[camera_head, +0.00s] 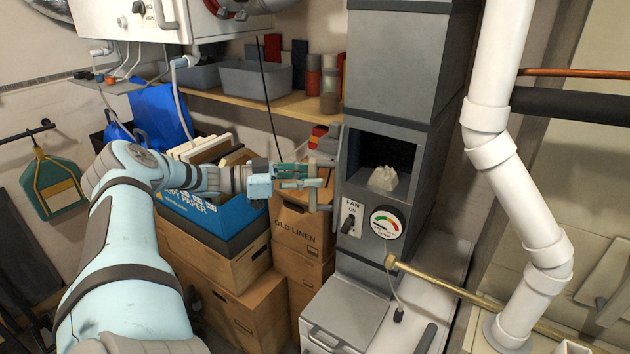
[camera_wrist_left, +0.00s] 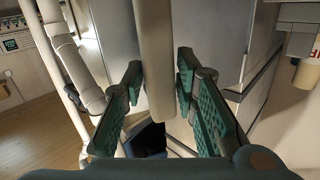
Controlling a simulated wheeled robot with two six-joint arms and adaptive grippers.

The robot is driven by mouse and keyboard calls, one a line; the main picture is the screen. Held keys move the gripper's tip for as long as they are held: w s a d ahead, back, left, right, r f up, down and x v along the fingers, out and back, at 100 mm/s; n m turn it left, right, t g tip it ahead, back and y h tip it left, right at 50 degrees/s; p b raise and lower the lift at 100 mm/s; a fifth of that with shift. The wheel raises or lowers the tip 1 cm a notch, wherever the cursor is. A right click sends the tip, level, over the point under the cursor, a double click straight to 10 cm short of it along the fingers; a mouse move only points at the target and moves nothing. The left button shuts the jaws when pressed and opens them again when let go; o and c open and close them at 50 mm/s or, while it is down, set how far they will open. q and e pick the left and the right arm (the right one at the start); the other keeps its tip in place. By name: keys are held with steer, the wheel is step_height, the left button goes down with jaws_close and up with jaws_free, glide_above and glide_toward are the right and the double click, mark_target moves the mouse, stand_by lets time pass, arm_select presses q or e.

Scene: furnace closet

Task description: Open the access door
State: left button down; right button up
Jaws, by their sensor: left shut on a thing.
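The grey furnace cabinet (camera_head: 398,65) stands right of centre in the head view. Its access door (camera_head: 338,158) shows nearly edge-on at the left side of a dark square opening (camera_head: 405,153), swung outward. A pale crumpled lump (camera_head: 383,178) sits inside the opening. My left gripper (camera_head: 316,178) is at the door's outer side, closed around its upright handle. In the left wrist view, the pale handle bar (camera_wrist_left: 155,65) runs between the green finger pads of the gripper (camera_wrist_left: 158,95). My right gripper is not in view.
A fan switch panel (camera_head: 350,217) and a round gauge (camera_head: 386,222) are below the opening. A brass pipe (camera_head: 450,287) and a white pipe (camera_head: 515,190) stand to the right. Cardboard boxes (camera_head: 300,232) and a blue paper box (camera_head: 205,215) lie below my left arm.

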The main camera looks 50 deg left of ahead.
arm_select(q)
steer(key=shift+w+a+r, duration=0.1)
steer(key=shift+r, duration=0.25)
